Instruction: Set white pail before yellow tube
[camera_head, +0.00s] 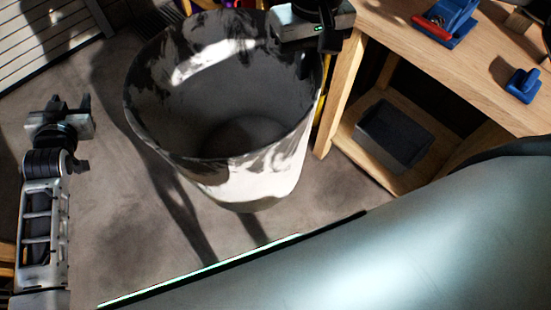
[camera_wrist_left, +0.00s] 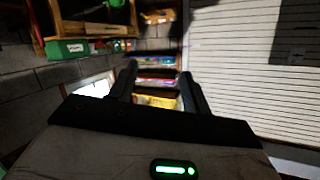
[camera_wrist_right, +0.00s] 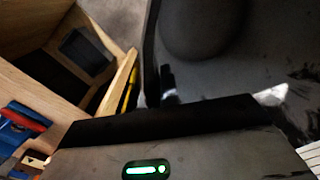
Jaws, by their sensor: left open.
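The white pail (camera_head: 285,165), large and blotched with dark marks, fills the middle of the head view, its open top facing me. Its dark inside also shows in the right wrist view (camera_wrist_right: 245,65). My right gripper (camera_head: 317,58) is at the pail's far right rim, with one finger inside the wall; it appears shut on the rim. A yellow tube (camera_head: 322,108) shows as a thin strip between the pail and the wooden bench, mostly hidden; it also shows in the right wrist view (camera_wrist_right: 130,90). My left gripper (camera_head: 70,104) is open and empty, well left of the pail.
A wooden workbench (camera_head: 345,75) stands close to the pail's right, with a dark grey bin (camera_head: 395,135) on its lower shelf and blue tools (camera_head: 447,20) on top. Grey floor (camera_head: 110,225) is clear left of and in front of the pail.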

